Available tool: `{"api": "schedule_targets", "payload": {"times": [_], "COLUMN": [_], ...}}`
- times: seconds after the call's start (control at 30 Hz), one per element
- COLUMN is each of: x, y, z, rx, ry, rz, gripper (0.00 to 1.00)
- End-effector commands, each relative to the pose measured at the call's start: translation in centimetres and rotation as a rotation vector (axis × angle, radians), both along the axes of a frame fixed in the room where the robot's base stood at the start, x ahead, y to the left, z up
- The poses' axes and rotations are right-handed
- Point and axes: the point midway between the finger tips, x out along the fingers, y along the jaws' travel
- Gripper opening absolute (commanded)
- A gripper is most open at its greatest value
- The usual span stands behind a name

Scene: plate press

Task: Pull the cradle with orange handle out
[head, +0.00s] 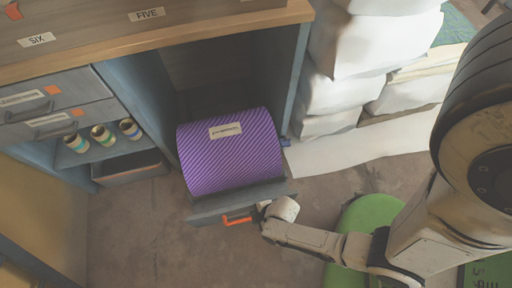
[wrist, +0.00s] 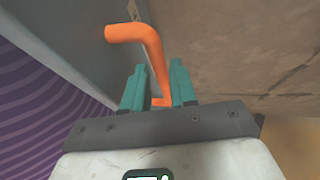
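The cradle (head: 212,215) is a dark grey-blue tray standing out from the open bay of the cabinet. It bears a large purple striped roll (head: 215,165) with a pale label. The orange handle (head: 238,219) is on the cradle's front. My gripper (head: 263,207) is at the right end of that handle. In the wrist view the orange handle (wrist: 150,50) rises between the teal fingers of my gripper (wrist: 158,80). The fingers lie close on both sides of its bar and look shut on it. The purple roll (wrist: 35,110) shows at the left there.
The wooden-topped cabinet (head: 180,35) has drawers and a shelf with several small rolls (head: 103,135) at the left. White stacked bags (head: 345,60) stand at the right. A green round object (head: 360,215) is on the floor under my arm. The floor (head: 150,240) in front is clear.

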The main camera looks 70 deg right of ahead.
Motion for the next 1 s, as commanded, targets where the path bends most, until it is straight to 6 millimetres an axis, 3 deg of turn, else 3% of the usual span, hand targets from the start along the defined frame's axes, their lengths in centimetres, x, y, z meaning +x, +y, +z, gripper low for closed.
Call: {"api": "schedule_targets", "payload": {"times": [0.13, 0.47, 1.0], "x": [0.0, -0.2, -3.9], "y": [0.0, 0.0, -0.9], "z": [0.0, 0.6, 8.8], "rx": [0.000, 0.000, 0.000], "ry": [0.000, 0.000, 0.000], "rz": [0.001, 0.001, 0.002], "gripper": [0.42, 0.42, 0.42]}}
